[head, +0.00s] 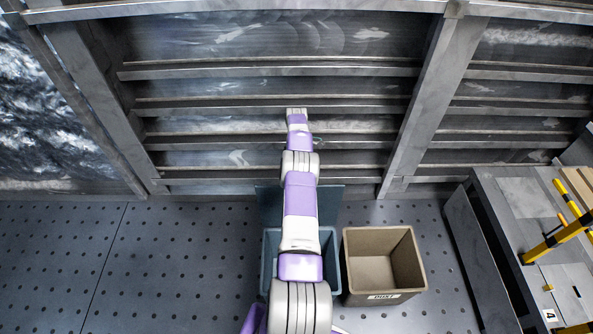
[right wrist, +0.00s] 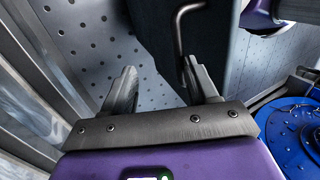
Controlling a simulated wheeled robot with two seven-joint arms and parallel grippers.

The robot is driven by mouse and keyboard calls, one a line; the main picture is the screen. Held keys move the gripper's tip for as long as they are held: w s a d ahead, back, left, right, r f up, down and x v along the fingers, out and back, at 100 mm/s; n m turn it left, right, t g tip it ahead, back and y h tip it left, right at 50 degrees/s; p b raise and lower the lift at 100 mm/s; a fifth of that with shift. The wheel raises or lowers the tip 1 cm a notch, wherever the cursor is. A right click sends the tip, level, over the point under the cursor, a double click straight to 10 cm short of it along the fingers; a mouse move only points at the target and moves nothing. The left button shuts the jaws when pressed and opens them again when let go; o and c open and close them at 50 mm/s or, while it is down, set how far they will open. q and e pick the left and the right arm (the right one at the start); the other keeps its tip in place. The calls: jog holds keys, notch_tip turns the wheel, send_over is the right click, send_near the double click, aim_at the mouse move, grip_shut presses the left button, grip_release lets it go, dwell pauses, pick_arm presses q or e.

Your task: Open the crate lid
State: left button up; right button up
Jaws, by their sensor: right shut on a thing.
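The blue-grey crate (head: 269,262) stands on the floor, partly covered by my arm in the head view. Its dark lid (head: 330,202) stands raised at the crate's far side, with its middle hidden behind my arm. In the right wrist view a dark panel, which looks like the lid (right wrist: 228,62), is close in front, with a bent metal handle (right wrist: 179,28) on it. My right gripper (right wrist: 160,84) is shut on this handle, which runs down beside the right finger; the exact contact is hard to see. My left gripper is not in view.
A brown open bin (head: 352,262) stands just right of the crate. A grey workbench (head: 480,225) with yellow-black bars is at the far right. A slatted metal wall (head: 220,130) rises behind. The perforated floor (head: 90,260) at left is clear.

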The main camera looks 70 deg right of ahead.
jog(key=x, duration=0.3)
jog(key=shift+s+f, duration=0.1)
jog(key=shift+s, duration=0.1)
notch_tip(320, 180, up, 13)
jog(key=d+p, duration=0.1)
jog(key=p, duration=0.3)
jog(key=shift+w+p, duration=0.4)
